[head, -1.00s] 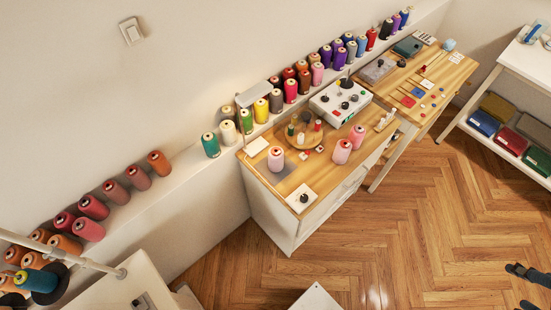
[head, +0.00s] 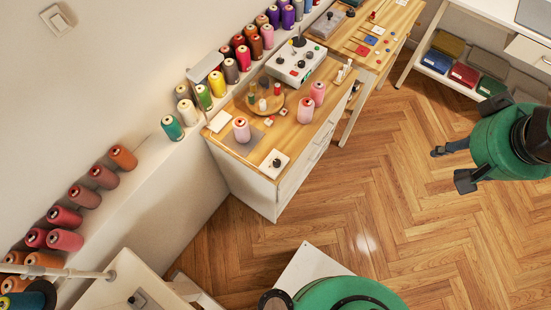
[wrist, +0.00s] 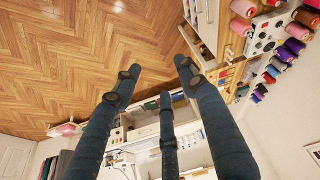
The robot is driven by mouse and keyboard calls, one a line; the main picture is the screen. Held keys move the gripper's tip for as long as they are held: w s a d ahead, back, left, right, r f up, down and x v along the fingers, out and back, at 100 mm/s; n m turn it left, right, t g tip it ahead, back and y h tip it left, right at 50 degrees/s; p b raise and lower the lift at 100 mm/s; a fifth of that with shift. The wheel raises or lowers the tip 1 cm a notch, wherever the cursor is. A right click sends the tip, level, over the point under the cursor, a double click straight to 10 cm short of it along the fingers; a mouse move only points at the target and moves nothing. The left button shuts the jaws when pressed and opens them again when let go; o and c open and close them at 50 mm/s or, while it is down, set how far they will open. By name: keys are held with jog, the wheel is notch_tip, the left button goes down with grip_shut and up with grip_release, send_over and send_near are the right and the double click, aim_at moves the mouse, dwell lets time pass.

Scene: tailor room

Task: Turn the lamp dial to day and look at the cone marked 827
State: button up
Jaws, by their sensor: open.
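A white plate with a black knob (head: 274,163), possibly the lamp dial, lies on the near corner of the wooden-topped cabinet; its marking is unreadable. Three pink cones stand on that top: one (head: 241,130) on a grey patch at the left, and two (head: 306,110) (head: 318,93) toward the right edge. No number is readable on any of them, so I cannot tell which is 827. My gripper (head: 455,166) is over the open floor, right of the cabinet and well away from it. Its fingers are spread and empty in the wrist view (wrist: 158,78).
A white control box (head: 295,62) with knobs and a round wooden tray (head: 267,104) with small spools share the cabinet top. Many coloured cones line the wall ledge (head: 148,150). A shelf with folded cloth (head: 465,75) stands at the back right. The herringbone floor (head: 390,200) is clear.

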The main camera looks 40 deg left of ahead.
jog(key=w+a+f+n+g, duration=0.1)
jog(key=w+a+f+n, duration=0.15)
jog(key=a, duration=0.25)
jog(key=w+a+f+n+g, duration=0.1)
jog(key=a+f+n, duration=0.15)
jog(key=a, duration=0.35)
jog(key=n+g+h+b, duration=0.1)
jog(key=n+g+b, duration=0.1)
jog(key=n, duration=0.9)
send_over(276, 162)
notch_tip(276, 162, down, 23)
jog(key=shift+f, duration=0.15)
jog(key=shift+w+f, duration=0.1)
notch_tip(276, 162, down, 14)
jog(key=b, duration=0.3)
jog(key=shift+r, duration=0.2)
jog(key=shift+c, duration=0.3)
grip_shut()
